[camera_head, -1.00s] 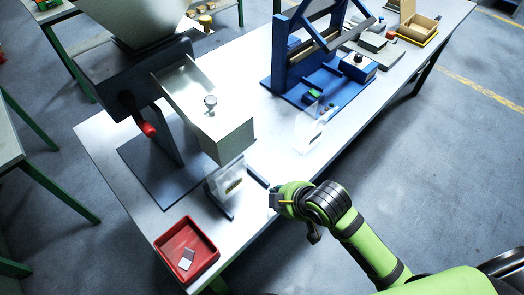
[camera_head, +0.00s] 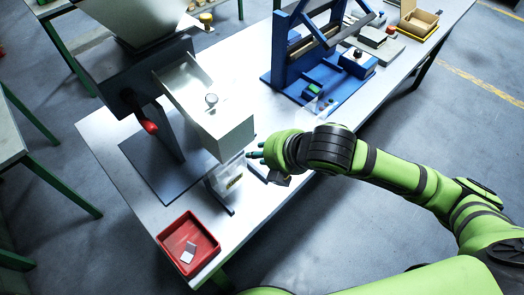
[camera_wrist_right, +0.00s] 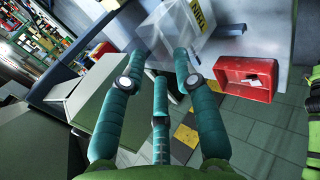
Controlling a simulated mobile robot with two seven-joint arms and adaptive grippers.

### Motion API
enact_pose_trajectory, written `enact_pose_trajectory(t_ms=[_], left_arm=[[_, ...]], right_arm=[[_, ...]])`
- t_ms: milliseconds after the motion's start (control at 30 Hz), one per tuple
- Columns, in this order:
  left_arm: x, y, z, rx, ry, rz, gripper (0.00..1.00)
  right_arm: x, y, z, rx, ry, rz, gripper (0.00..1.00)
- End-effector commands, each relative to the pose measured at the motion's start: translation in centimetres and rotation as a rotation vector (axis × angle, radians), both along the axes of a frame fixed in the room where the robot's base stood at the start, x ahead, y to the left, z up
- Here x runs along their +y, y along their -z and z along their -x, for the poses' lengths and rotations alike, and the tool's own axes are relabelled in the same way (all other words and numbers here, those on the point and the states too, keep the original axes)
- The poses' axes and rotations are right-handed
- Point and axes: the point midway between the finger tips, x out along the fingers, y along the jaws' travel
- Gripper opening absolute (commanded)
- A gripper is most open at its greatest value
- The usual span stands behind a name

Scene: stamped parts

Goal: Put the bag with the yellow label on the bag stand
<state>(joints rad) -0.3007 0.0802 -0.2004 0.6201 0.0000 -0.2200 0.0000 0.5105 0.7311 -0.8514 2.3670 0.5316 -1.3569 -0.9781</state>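A clear bag with a yellow label (camera_head: 234,181) is upright below the mouth of the metal chute, beside a low dark bar (camera_head: 215,196) on the table. In the right wrist view the bag (camera_wrist_right: 178,28) is just beyond my fingertips, its yellow label (camera_wrist_right: 201,14) at the top. My right gripper (camera_head: 256,151) is at the right of the bag; in the wrist view its teal fingers (camera_wrist_right: 166,58) are spread with nothing seen between them. Contact with the bag cannot be told. Which part is the bag stand is unclear. My left gripper is out of view.
The metal chute (camera_head: 205,108) overhangs the bag closely. A red bin (camera_head: 215,244) with pale pieces is at the table's near corner. A blue press (camera_head: 287,60) and a partly hidden translucent item (camera_head: 314,106) are behind my right arm. A cardboard box (camera_head: 418,22) is farther back.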

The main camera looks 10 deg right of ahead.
Motion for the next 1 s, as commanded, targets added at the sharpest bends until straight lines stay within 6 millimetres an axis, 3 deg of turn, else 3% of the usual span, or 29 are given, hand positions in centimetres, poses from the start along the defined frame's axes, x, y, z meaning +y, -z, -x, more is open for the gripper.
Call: enact_pose_trajectory(t_ms=[167,600,967,1000], left_arm=[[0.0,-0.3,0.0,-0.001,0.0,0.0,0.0],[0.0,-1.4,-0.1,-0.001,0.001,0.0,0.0],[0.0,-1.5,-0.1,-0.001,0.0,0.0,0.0],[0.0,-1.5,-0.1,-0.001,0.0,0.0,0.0]], right_arm=[[0.4,0.7,-0.6,0.004,0.002,-0.003,0.3],[2.5,4.9,-3.6,0.004,0.002,-0.002,0.3],[2.6,5.3,-3.9,0.0,0.001,-0.002,0.3],[2.6,5.3,-3.9,0.0,0.001,-0.002,0.18]])
